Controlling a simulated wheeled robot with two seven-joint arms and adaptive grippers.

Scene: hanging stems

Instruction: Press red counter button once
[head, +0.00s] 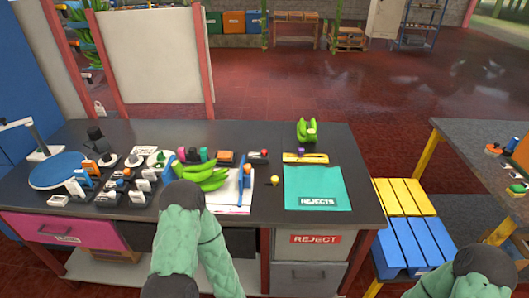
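A small dark device with a red top (264,153) stands near the back middle of the dark counter (130,136); it looks like the red counter button, though it is too small to be sure. My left arm rises bent from the bottom edge in a green sleeve, with a dark joint in front of the green bananas. My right arm shows only as a bend at the bottom right corner. Neither gripper's fingers can be seen. No part of either arm visibly touches the device.
Green bananas (201,176) lie left of a clipboard with a blue bar (243,190). Several small devices and a blue disc (59,170) crowd the left.

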